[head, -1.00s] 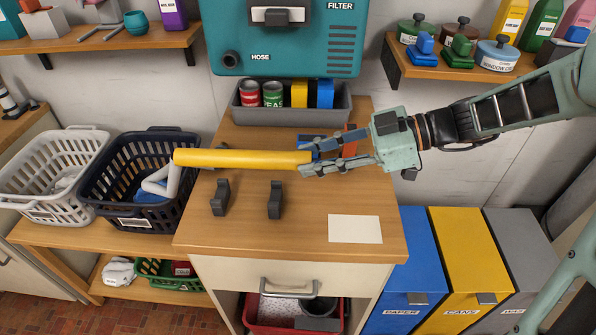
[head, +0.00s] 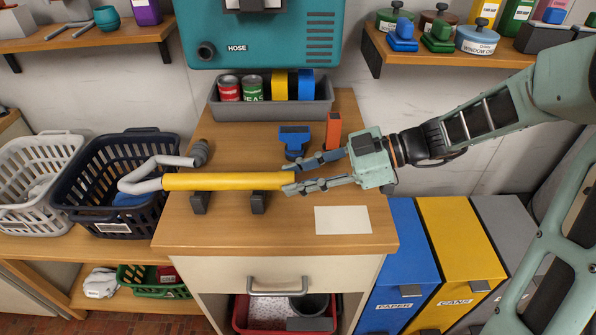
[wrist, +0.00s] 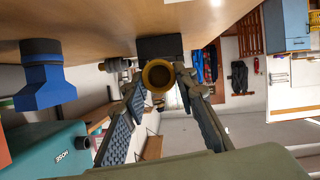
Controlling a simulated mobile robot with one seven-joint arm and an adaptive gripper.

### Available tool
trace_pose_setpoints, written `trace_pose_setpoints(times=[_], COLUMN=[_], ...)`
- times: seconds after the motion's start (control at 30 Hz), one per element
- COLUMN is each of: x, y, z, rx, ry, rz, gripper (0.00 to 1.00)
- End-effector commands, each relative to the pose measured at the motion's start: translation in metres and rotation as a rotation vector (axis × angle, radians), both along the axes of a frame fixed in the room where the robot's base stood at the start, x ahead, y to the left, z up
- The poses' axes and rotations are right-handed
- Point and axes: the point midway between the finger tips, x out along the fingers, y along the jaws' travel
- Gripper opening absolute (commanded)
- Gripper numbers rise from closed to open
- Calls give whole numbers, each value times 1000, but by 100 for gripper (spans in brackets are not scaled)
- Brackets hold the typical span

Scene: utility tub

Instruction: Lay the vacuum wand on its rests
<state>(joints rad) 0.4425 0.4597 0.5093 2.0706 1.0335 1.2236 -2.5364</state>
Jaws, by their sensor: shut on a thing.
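The vacuum wand is a yellow tube (head: 230,181) with a bent grey end and a dark tip (head: 201,152). My gripper (head: 290,182) is shut on the tube's right end and holds it roughly level. The two dark rests (head: 200,204) (head: 259,203) stand on the cabinet top, and the tube covers their upper parts. I cannot tell whether it touches them. In the wrist view the tube's round open end (wrist: 158,76) shows between the fingers, with a dark rest (wrist: 160,46) beyond it. The bent end reaches over the navy basket (head: 95,170).
A blue nozzle (head: 294,141) and an orange object (head: 333,130) lie behind my gripper. A grey bin of cans (head: 271,108) is at the back. A pale card (head: 343,220) lies front right. The teal vacuum unit (head: 262,40) hangs above.

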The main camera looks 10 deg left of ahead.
Motion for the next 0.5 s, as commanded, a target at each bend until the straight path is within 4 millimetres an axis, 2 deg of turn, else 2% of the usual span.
trace_pose_setpoints(times=[0.43,0.47,0.5], x=[0,0,0], y=[0,0,0], z=[-5,-5,-5], rx=[2,2,2], ry=[1,1,1], rz=[1,1,1], gripper=[0,29,33])
